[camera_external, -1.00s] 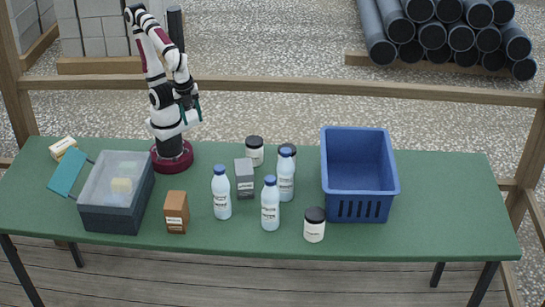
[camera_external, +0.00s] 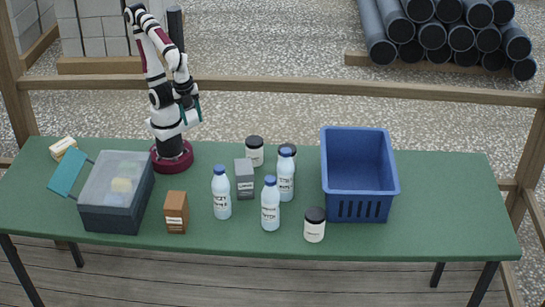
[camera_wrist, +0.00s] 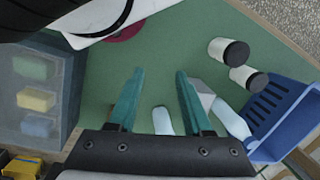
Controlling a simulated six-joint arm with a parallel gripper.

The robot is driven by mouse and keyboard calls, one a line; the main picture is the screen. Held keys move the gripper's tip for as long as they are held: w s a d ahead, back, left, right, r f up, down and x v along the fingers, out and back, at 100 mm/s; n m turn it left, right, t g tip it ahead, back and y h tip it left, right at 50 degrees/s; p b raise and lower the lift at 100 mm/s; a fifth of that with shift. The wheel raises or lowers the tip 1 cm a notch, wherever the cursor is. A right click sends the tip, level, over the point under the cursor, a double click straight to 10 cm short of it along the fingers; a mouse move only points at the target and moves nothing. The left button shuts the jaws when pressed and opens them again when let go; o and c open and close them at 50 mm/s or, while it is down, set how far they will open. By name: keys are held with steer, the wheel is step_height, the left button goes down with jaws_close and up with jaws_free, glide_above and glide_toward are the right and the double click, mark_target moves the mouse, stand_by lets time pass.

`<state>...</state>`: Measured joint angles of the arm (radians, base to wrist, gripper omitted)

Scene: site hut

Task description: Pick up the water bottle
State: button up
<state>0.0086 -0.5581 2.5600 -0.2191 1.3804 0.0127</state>
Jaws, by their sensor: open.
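Three white bottles with blue caps stand upright on the green table: one at the left (camera_external: 222,197), one at the front (camera_external: 270,208), one at the back right (camera_external: 286,180). Their labels are too small to read, so I cannot tell which holds water. My gripper (camera_external: 190,106) is raised above the table near my base, away from the bottles. In the wrist view, its teal fingers (camera_wrist: 159,75) are spread with nothing between them. There, one bottle (camera_wrist: 162,121) shows partly behind the gripper body, and another (camera_wrist: 233,121) lies in view further right.
A grey box (camera_external: 244,179) stands between the bottles. Black-lidded jars stand behind (camera_external: 255,153) and in front (camera_external: 314,230); another is mostly hidden. A brown box (camera_external: 176,213) and lidded container (camera_external: 105,218) are left, a blue crate (camera_external: 361,210) right. The table's right end is clear.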

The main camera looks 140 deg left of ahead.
steer(key=o, duration=0.8)
steer(key=n+t+y, duration=0.2)
steer(key=n+t, duration=0.1)
steer(key=n, duration=1.3)
glide_toward(221, 186)
steer(key=s+r, duration=0.3)
steer(key=s, duration=0.1)
steer(key=x, duration=1.5)
steer(key=shift+w+d+f, duration=0.15)
steer(key=shift+w+f, duration=0.1)
steer(key=shift+w, duration=0.05)
